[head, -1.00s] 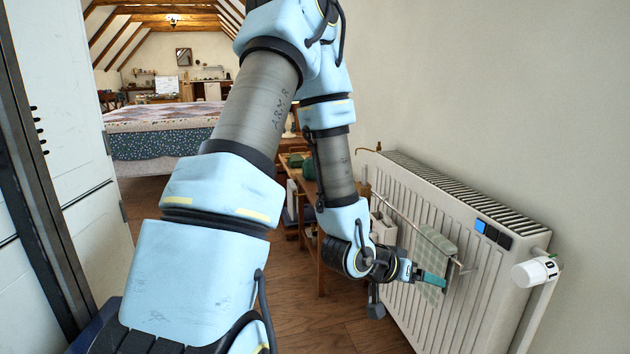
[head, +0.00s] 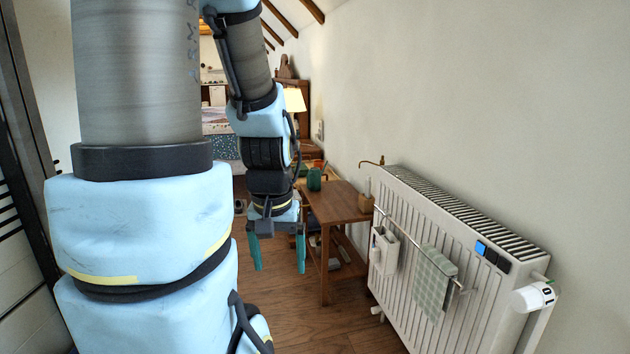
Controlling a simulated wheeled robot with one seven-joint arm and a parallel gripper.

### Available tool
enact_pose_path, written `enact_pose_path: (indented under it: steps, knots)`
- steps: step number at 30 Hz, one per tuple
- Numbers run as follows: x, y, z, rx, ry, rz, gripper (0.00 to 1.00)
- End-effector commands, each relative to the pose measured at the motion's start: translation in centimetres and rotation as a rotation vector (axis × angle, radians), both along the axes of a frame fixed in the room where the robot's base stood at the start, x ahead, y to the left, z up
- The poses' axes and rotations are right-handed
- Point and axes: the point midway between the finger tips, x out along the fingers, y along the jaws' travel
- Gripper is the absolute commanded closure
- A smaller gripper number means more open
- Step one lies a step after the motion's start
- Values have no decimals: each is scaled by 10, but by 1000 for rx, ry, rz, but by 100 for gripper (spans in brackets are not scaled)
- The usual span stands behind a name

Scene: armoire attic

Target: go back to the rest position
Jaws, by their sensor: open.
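My gripper (head: 278,262) hangs below my arm, left of the radiator, with its two teal fingers pointing down and spread apart. It is open, with nothing between the fingers. It is in front of and left of the wooden side table. My arm covers much of the left half of the head view.
A white radiator (head: 450,265) stands along the right wall, with a checked green towel (head: 434,280) on its rail. A wooden side table (head: 338,204) stands beyond my gripper. A lit lamp (head: 294,100) is farther back. Bare wooden floor (head: 345,318) lies between gripper and radiator.

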Motion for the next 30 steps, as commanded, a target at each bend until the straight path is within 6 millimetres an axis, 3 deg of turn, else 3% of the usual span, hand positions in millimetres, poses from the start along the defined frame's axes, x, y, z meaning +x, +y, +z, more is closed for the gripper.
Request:
enact_pose_path:
  steps: [1,6,12,17,30]
  knots:
    - [0,0,26,0,0,-1,12]
    - [0,0,77,0,0,-1,12]
    - [0,0,122,0,0,-2,12]
    - [0,0,135,0,0,-2,12]
    - [0,0,136,0,0,-2,12]
